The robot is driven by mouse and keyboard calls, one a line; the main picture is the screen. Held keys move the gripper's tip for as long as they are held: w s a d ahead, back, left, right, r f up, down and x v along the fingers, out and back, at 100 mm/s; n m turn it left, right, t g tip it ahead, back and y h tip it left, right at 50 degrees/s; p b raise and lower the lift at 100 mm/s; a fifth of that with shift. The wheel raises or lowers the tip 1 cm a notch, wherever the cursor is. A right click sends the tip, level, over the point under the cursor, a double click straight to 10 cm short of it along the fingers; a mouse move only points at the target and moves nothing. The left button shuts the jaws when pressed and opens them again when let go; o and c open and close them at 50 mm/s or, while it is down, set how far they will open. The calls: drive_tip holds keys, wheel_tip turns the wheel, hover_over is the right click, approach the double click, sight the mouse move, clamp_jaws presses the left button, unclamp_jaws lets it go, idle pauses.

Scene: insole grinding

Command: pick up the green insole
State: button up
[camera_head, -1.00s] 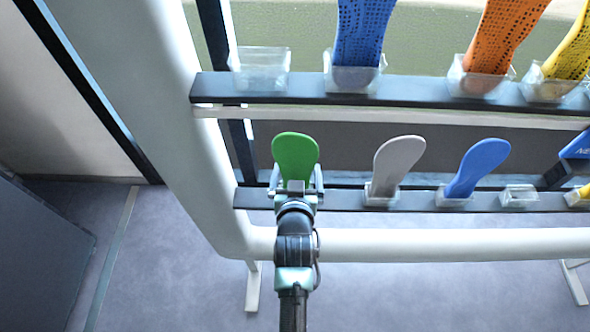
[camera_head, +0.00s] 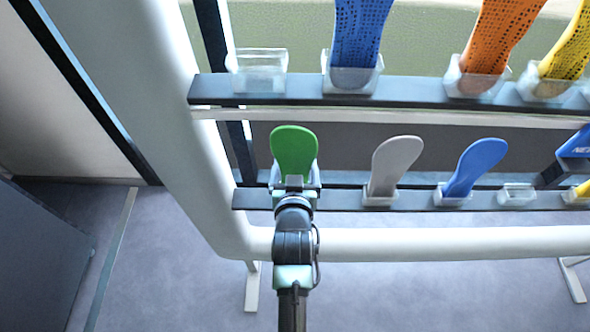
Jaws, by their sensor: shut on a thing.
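The green insole (camera_head: 294,150) stands upright at the left end of the lower rack bar, its rounded end up. My gripper (camera_head: 294,180) is at its lower part, with a finger on each side, shut on it. My gripper and wrist hide the insole's lower end and any holder there, so I cannot tell whether it still sits in one.
A grey insole (camera_head: 396,165) and a blue insole (camera_head: 475,167) stand in clear holders to the right on the lower bar (camera_head: 340,198). An empty clear holder (camera_head: 517,194) follows. Perforated insoles stand on the upper bar (camera_head: 415,90). A thick white frame (camera_head: 400,243) runs left and below.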

sight(295, 154)
wheel_tip(295, 154, up, 5)
drive_tip(key=shift+r, duration=0.2)
drive_tip(key=s+b, duration=0.1)
drive_tip(key=s, duration=1.7)
drive_tip(key=shift+f, duration=0.3)
